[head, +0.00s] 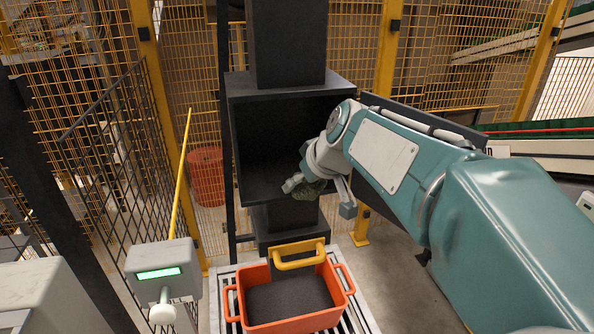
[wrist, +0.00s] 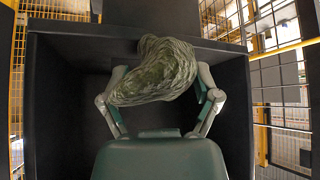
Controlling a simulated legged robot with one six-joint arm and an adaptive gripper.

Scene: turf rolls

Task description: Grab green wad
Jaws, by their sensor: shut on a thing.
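The green wad (wrist: 155,72) is a crumpled, mottled dark green lump. In the wrist view it sits between the two fingers of my gripper (wrist: 160,90), which are shut on it from left and right. In the head view the wad (head: 308,188) shows only in part below my gripper (head: 300,183), at the front opening of a black box (head: 240,150). The wrist view looks into the same box, with its dark walls around the gripper. I cannot tell whether the wad touches the box floor.
A grey device (head: 163,272) with a green display is at the lower left. Yellow mesh fencing stands behind, with a red bin (head: 207,177) near it.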

